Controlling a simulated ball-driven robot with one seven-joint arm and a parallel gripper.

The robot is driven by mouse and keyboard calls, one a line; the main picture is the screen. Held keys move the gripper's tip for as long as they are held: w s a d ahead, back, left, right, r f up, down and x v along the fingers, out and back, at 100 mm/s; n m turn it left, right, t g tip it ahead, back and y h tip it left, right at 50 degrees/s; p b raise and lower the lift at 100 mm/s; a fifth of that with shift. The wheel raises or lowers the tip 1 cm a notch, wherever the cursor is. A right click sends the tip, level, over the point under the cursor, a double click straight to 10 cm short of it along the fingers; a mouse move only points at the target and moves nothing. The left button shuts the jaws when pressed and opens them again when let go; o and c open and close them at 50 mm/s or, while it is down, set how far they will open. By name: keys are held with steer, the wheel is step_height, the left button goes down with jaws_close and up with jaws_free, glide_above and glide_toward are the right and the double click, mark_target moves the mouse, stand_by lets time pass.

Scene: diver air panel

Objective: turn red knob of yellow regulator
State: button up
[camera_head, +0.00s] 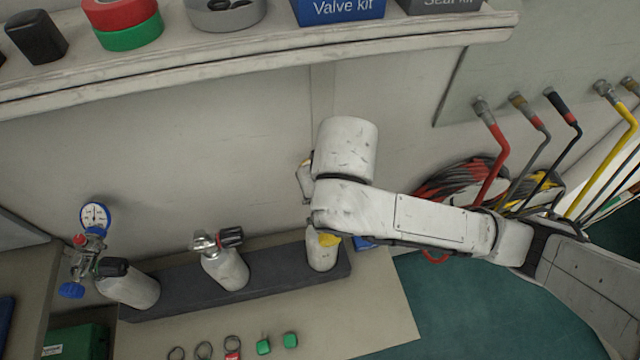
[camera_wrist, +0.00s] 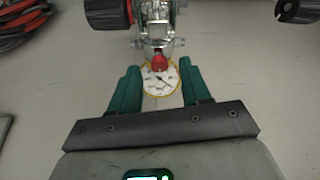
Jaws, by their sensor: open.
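In the wrist view, the yellow regulator's white round gauge (camera_wrist: 160,82) with a thin yellow rim sits between my gripper's fingers. The small red knob (camera_wrist: 159,62) is just above the gauge, at fingertip level. My gripper (camera_wrist: 160,70) is open, with one green finger on each side of knob and gauge; a gap shows on both sides. Metal fittings (camera_wrist: 155,35) rise behind the knob. In the head view, my arm hides most of the regulator; a yellow part (camera_head: 329,240) shows at the right cylinder (camera_head: 321,258). My fingers are hidden there.
A black handwheel (camera_wrist: 107,14) is near the left finger, and another black knob (camera_wrist: 298,10) is at top right. In the head view, a blue regulator (camera_head: 94,217) is on the left cylinder (camera_head: 132,288). A shelf (camera_head: 250,55) overhangs; coiled hoses (camera_head: 460,185) hang at right.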

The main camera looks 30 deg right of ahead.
steer(key=shift+w+f, duration=0.2)
steer(key=shift+f, duration=0.4)
jaws_close()
